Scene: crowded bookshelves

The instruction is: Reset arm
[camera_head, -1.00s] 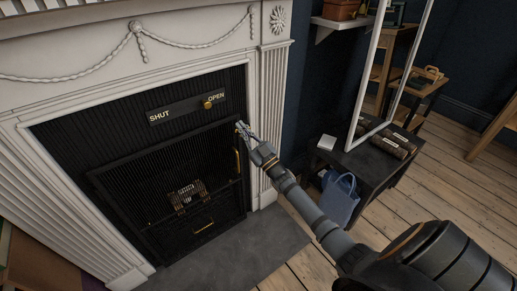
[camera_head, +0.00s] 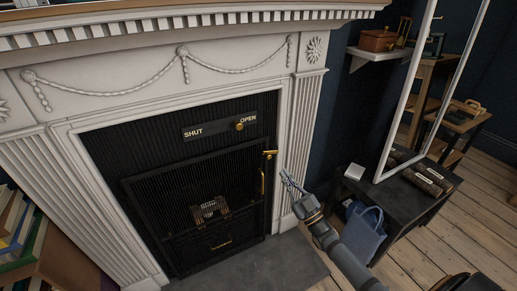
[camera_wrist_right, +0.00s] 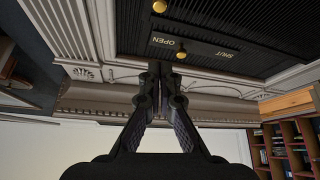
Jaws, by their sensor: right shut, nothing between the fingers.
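My right gripper (camera_head: 286,177) is shut and empty, just right of the fireplace opening, in front of the white surround. In the right wrist view its two dark fingers (camera_wrist_right: 159,75) meet at the tips, with the fireplace appearing upside down beyond them. The fireplace door (camera_head: 205,200) is a black mesh panel with a brass handle (camera_head: 263,180) on its right edge; the fingertips appear apart from the handle. Above it, a SHUT/OPEN plate (camera_head: 219,127) has its brass knob (camera_head: 239,126) at the OPEN end. My left gripper is not in view.
A white mantel surround (camera_head: 110,103) frames the fireplace. Books (camera_head: 20,230) are at lower left. Wooden floor (camera_head: 470,225) is open at right.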

